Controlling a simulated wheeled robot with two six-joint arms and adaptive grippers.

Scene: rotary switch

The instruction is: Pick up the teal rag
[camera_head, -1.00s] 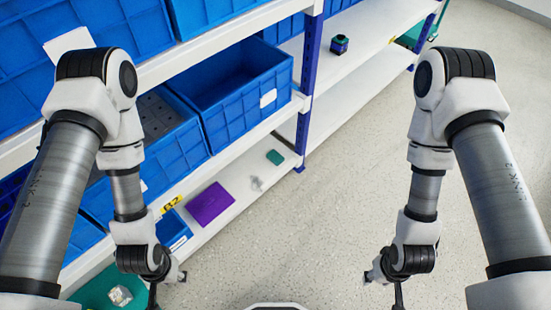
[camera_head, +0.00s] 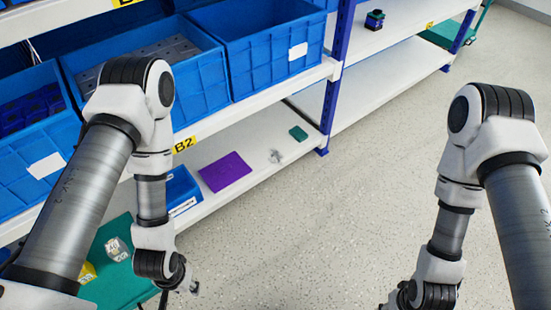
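A small teal item (camera_head: 298,133), which looks like the teal rag, lies on the bottom shelf (camera_head: 262,168) near its right end, by the blue upright. My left gripper (camera_head: 165,300) is only partly seen at the bottom of the head view, left of and well apart from the teal item; its fingers are mostly cut off. My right gripper is below the bottom edge of the picture; only its wrist shows at the lower right.
A purple sheet (camera_head: 225,171), a small grey item (camera_head: 275,156) and a small blue bin (camera_head: 182,190) share the bottom shelf. Large blue crates (camera_head: 262,47) fill the shelf above. A teal surface (camera_head: 120,280) at lower left bears small items. The speckled floor (camera_head: 330,225) is clear.

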